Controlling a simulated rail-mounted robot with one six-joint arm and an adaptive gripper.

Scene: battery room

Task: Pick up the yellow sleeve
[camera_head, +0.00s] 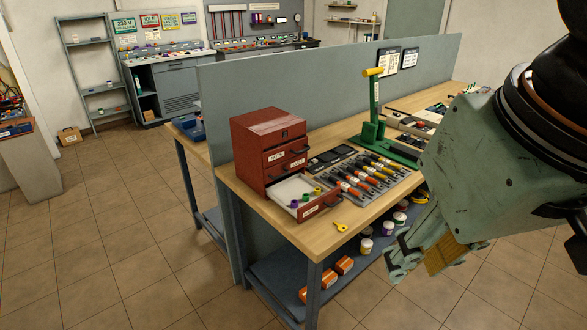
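A red drawer cabinet (262,135) stands on the wooden bench, its bottom drawer (322,206) pulled open. Small coloured sleeves lie in this drawer: purple ones (294,204) and a green one (318,190) show. A small yellowish piece (311,196) lies between them, too small to tell for sure as the yellow sleeve. A flat yellow key-like item (340,226) lies on the bench in front of the drawer. My gripper (402,262) hangs at the right, in front of the bench and well apart from the drawer. Its finger opening is not clear from this angle.
A row of screwdriver-like tools (366,174) lies right of the cabinet. A green hand press (375,125) with a yellow grip stands behind them. A grey partition (330,95) runs along the bench's back. The lower shelf holds jars (366,246) and orange boxes (344,265).

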